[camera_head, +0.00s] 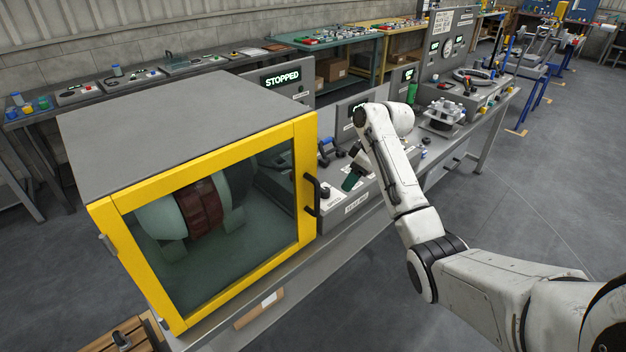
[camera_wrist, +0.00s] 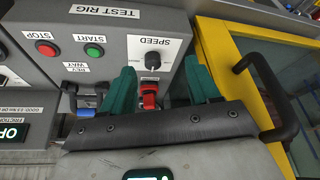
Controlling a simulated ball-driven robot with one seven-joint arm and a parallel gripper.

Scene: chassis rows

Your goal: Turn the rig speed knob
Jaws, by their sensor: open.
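The speed knob (camera_wrist: 152,61) is a small black knob with a pale pointer line on a white SPEED plate (camera_wrist: 158,48), upside down in the wrist view. The plate is on the grey TEST RIG panel (camera_wrist: 120,24). My gripper (camera_wrist: 160,66) is open, with its two green fingers on either side of the knob in that view. I cannot tell whether they touch the panel. Nothing is held. In the head view my gripper (camera_head: 352,179) hangs low over the control panel, just right of the yellow-framed enclosure. A dark knob (camera_head: 325,190) shows left of it.
A red switch-like part (camera_wrist: 148,95) shows between the fingers. Red STOP (camera_wrist: 47,48) and green START (camera_wrist: 94,50) buttons are left. The yellow-framed enclosure (camera_head: 307,150) is shut, with a black door handle (camera_head: 313,195) close by. A display (camera_head: 281,77) reads STOPPED.

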